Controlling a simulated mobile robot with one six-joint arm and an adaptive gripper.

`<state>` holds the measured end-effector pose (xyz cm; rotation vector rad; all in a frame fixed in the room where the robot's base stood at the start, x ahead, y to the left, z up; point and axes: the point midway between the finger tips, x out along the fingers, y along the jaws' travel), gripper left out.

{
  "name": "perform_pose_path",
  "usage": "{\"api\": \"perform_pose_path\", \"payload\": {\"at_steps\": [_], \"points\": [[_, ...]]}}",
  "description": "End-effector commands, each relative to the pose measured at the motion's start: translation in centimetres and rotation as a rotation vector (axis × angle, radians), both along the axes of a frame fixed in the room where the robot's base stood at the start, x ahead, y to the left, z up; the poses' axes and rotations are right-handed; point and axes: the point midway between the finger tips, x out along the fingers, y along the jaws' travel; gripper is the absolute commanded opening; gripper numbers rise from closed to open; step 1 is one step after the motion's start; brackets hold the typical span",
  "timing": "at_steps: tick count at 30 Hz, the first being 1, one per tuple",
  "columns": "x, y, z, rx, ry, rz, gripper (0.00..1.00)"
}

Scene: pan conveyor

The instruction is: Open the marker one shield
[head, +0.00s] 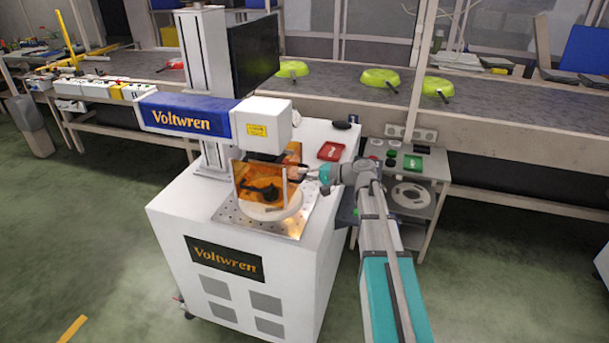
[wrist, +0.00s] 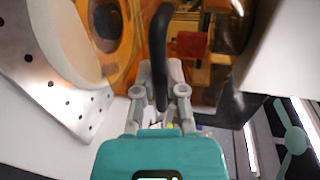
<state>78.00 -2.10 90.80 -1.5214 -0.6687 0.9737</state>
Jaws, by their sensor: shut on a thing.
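The marker one shield (head: 245,175) is an orange see-through panel on the white Voltwren machine (head: 180,235), under its marking head (head: 265,125). A dark rounded shape (head: 262,191) shows at the panel, above a pale round plate (head: 270,213). In the wrist view, orange shield material (wrist: 120,62) fills the top middle. My gripper (wrist: 161,90) is shut on a black curved handle (wrist: 161,40) in front of it. In the head view my gripper (head: 313,172) is at the right side of the shield. Its fingertips are too small there to make out. I cannot tell how far the shield is open.
A perforated metal plate (head: 228,212) lies under the round plate. A red tray (head: 331,151) is on the machine top behind my gripper. A small cart (head: 432,165) stands to the right. Green pans (head: 380,78) lie on the conveyor (head: 330,95) behind.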

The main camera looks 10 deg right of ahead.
Motion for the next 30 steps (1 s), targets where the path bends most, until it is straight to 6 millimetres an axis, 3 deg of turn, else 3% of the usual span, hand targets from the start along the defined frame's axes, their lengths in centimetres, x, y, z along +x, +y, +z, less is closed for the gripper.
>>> {"api": "perform_pose_path", "payload": {"at_steps": [30], "points": [[0.1, 0.0, 9.3, 0.004, -0.001, 0.000, 0.00]]}}
